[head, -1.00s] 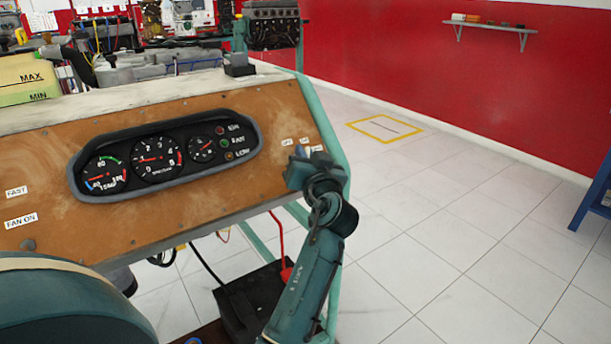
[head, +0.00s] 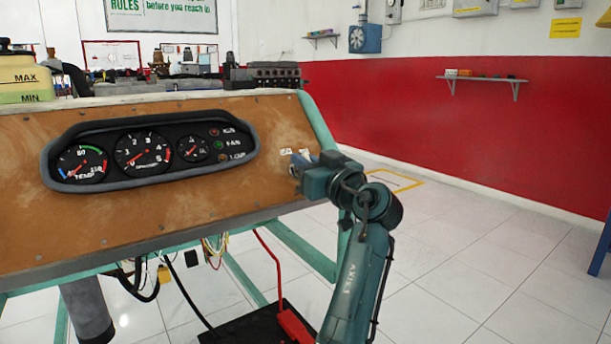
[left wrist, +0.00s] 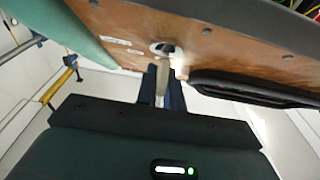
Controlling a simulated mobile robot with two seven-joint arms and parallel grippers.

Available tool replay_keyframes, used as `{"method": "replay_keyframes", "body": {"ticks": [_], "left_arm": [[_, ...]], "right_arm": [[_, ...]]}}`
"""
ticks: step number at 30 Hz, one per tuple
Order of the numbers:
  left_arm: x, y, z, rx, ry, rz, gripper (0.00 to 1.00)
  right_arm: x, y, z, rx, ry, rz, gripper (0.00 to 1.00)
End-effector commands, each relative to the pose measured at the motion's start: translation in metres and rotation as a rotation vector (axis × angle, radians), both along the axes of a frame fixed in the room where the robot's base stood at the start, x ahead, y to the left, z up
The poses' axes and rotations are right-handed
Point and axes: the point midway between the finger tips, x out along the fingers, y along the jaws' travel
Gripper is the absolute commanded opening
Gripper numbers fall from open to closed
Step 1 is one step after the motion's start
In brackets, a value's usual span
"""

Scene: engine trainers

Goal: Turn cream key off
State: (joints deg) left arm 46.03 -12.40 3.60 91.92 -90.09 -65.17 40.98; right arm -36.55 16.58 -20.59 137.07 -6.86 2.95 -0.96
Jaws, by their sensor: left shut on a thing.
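The brown instrument panel (head: 215,192) fills the left of the head view. My left gripper (head: 304,168) is at the panel's right end, beside small white labels, and hides the key switch there. The cream key (left wrist: 181,66) shows as a pale piece just below the rim, at the tips of my left gripper (left wrist: 162,88). The gripper is shut on it, though its fingers partly cover it. The key's exact angle cannot be told. My right gripper is not in view.
A dark gauge cluster (head: 150,150) sits left of my gripper; its tachometer needle points near 0. A green frame post (head: 318,122) runs close by the panel's right end. A red lead (head: 272,265) hangs below. Open tiled floor (head: 470,260) lies to the right.

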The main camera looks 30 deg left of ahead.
Motion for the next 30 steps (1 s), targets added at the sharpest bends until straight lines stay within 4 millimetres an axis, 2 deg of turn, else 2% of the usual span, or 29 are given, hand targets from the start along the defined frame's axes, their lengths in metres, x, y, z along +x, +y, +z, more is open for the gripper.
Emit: {"method": "replay_keyframes", "body": {"ticks": [16,17,24,30], "left_arm": [[-0.0002,0.0009,0.0019,-0.005,-0.019,0.017,0.00],[-0.0002,0.0009,0.0019,-0.005,-0.019,0.017,0.11],[0.0000,0.0005,0.0011,-0.006,-0.017,0.016,0.30],[0.0001,0.0002,0.0006,-0.006,-0.016,0.015,0.31]], "right_arm": [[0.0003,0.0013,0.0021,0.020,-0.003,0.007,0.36],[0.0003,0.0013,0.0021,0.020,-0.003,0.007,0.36],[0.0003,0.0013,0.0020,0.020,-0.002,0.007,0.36],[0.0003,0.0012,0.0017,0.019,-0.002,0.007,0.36]]}}
